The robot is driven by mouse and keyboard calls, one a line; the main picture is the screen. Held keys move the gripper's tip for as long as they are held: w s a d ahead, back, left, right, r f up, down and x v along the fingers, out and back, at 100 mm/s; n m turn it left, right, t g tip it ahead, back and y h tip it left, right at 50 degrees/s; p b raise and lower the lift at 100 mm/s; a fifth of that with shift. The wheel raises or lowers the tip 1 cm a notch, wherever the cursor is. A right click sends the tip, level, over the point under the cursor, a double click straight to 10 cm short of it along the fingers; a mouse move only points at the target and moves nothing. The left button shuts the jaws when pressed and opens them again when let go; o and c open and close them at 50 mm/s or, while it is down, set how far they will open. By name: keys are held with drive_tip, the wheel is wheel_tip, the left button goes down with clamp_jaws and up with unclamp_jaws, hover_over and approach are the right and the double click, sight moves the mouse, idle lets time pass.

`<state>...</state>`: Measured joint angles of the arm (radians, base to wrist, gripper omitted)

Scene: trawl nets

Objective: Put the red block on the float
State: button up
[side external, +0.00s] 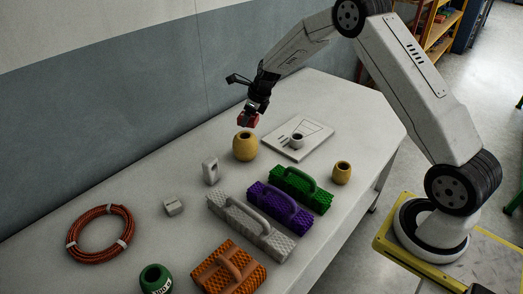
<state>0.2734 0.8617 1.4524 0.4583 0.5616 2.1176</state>
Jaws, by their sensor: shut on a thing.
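My gripper (251,112) points down near the far side of the table, shut on the red block (248,120). The block shows just above a large yellow float (245,149), a round body with a hole in its top. A narrow gap seems to show between block and float, but I cannot tell the exact height or whether they line up. A smaller yellow float (342,174) stands to the right, and a green float (155,281) with white lettering stands at the front left. The fingers partly hide the block.
A white board (288,153) carries a small whitish ring-shaped piece (297,140). Green (301,190), purple (280,208), grey (251,226) and orange (228,269) handled brushes lie in front. A coiled red rope (100,234) and two small grey pieces (210,171) lie left.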

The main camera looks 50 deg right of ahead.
sight(241, 135)
drive_tip(key=shift+w+d+f, duration=0.15)
drive_tip(key=shift+w+f, duration=0.8)
drive_tip(key=shift+f, duration=0.2)
drive_tip(key=shift+w+f, duration=0.25)
drive_tip(key=shift+f, duration=1.6)
drive_tip(key=o, duration=1.2)
drive_tip(key=shift+f, duration=0.15)
drive_tip(key=shift+v, duration=6.15)
